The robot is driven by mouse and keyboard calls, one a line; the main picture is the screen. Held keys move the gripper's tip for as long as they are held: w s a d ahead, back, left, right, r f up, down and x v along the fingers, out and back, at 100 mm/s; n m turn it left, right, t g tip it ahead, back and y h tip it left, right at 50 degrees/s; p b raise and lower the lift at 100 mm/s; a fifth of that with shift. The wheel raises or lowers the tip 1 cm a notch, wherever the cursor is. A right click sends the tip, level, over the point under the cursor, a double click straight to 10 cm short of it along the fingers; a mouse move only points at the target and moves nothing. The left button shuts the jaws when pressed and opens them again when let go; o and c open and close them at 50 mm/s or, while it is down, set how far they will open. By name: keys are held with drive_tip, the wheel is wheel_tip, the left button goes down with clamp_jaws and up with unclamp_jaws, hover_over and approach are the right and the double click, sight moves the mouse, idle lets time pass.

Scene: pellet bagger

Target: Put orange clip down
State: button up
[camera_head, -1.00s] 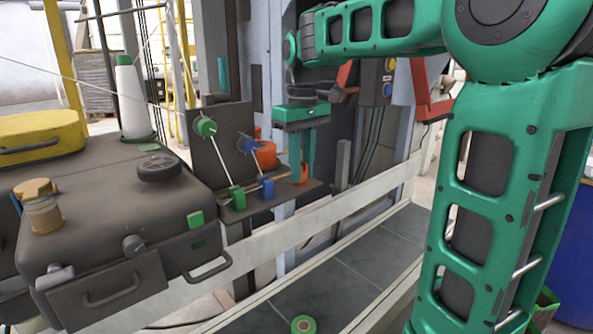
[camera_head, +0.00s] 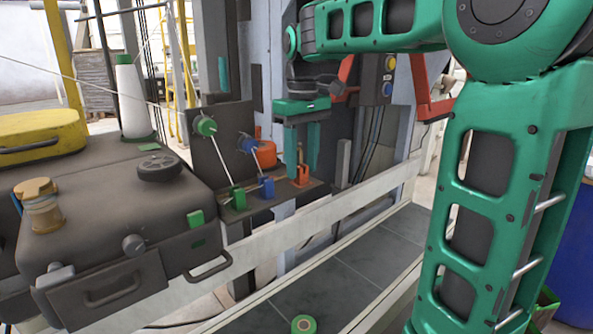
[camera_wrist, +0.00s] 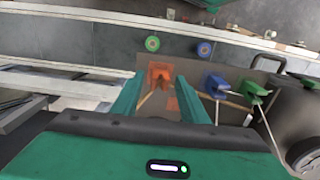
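The orange clip (camera_head: 301,180) stands on the dark shelf (camera_head: 285,197), near its right end. In the wrist view the orange clip (camera_wrist: 160,73) shows just beyond and between my fingertips. My gripper (camera_head: 298,165) is open, with one finger on each side above the clip, and a gap shows between the fingers and the clip. In the wrist view my gripper (camera_wrist: 158,88) also has its fingers spread apart with nothing held. A blue clip (camera_head: 267,187) and a green clip (camera_head: 237,198) stand to the left on the same shelf.
Green (camera_head: 206,126), blue (camera_head: 248,145) and orange (camera_head: 266,156) knobs sit on the panel behind the shelf. A dark machine body (camera_head: 110,205) fills the left. A green disc (camera_head: 303,324) lies low in front.

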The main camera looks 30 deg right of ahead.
sight(302, 165)
wheel_tip(302, 165, up, 10)
drive_tip(key=s+d+f+m, duration=0.3)
drive_tip(key=s+f+m, duration=0.1)
drive_tip(key=s+f, duration=0.9)
drive_tip(key=s+d+f+m, duration=0.3)
drive_tip(key=s+f+m, duration=0.1)
drive_tip(key=s+f, duration=0.9)
drive_tip(key=shift+s+f+m, duration=0.2)
drive_tip(key=shift+f+m, duration=0.1)
drive_tip(key=shift+f, duration=0.4)
